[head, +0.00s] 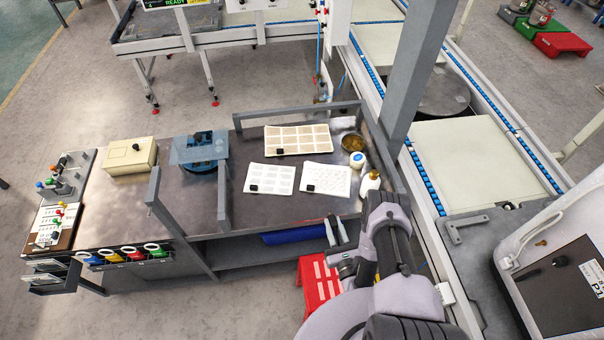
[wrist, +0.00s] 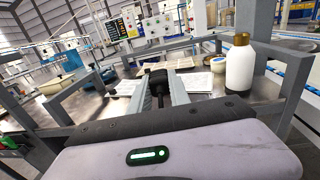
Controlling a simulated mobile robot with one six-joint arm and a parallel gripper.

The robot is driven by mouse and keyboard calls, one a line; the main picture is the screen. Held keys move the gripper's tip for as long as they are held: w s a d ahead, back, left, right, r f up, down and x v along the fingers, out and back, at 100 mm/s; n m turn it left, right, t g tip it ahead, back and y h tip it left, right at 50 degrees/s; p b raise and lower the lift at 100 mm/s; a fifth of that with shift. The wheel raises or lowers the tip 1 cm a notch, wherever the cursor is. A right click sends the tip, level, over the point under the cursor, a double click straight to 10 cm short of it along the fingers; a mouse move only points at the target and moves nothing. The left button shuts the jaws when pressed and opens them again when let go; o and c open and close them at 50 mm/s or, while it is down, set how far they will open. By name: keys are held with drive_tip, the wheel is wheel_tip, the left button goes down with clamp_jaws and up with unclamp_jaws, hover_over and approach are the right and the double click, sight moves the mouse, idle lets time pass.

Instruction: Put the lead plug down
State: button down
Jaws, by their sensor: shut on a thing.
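My gripper (head: 337,232) is over the front edge of the workbench (head: 285,208), on its right side. In the wrist view my gripper (wrist: 158,76) has its two grey fingers closed around a small black piece, which looks like the lead plug (wrist: 158,84). The plug is held between the fingers, apart from the bench top. In the head view I cannot make out the plug at the fingertips. Several coloured plugs or leads (head: 60,213) show on a board at the bench's left end.
White sheets (head: 325,178) and a tan tray (head: 297,139) lie on the bench. A white bottle with a brown cap (wrist: 240,68) stands close to the right of my fingers. A grey post (head: 412,65) rises behind. A red step (head: 318,285) is below. The bench's front middle is clear.

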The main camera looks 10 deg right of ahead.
wheel_tip(320, 180, down, 7)
drive_tip(key=w+b, duration=0.1)
drive_tip(key=b, duration=1.6)
hover_over(311, 204)
drive_tip(key=s, duration=0.1)
drive_tip(key=shift+s+d+f, duration=0.2)
drive_tip(key=shift+d+f, duration=0.05)
drive_tip(key=shift+f, duration=0.5)
drive_tip(key=shift+w+a+f+b, duration=0.1)
drive_tip(key=shift+w+f+b, duration=0.2)
drive_tip(key=shift+f, duration=0.35)
drive_tip(key=shift+w+f+b, duration=0.1)
drive_tip(key=shift+f+b, duration=0.25)
drive_tip(key=shift+f, duration=0.3)
drive_tip(key=shift+w+a+f+b, duration=0.1)
drive_tip(key=shift+w+f+b, duration=0.2)
drive_tip(key=shift+f, duration=0.35)
drive_tip(key=c, duration=1.2)
unclamp_jaws()
drive_tip(key=shift+s, duration=0.1)
drive_tip(key=shift+r, duration=0.1)
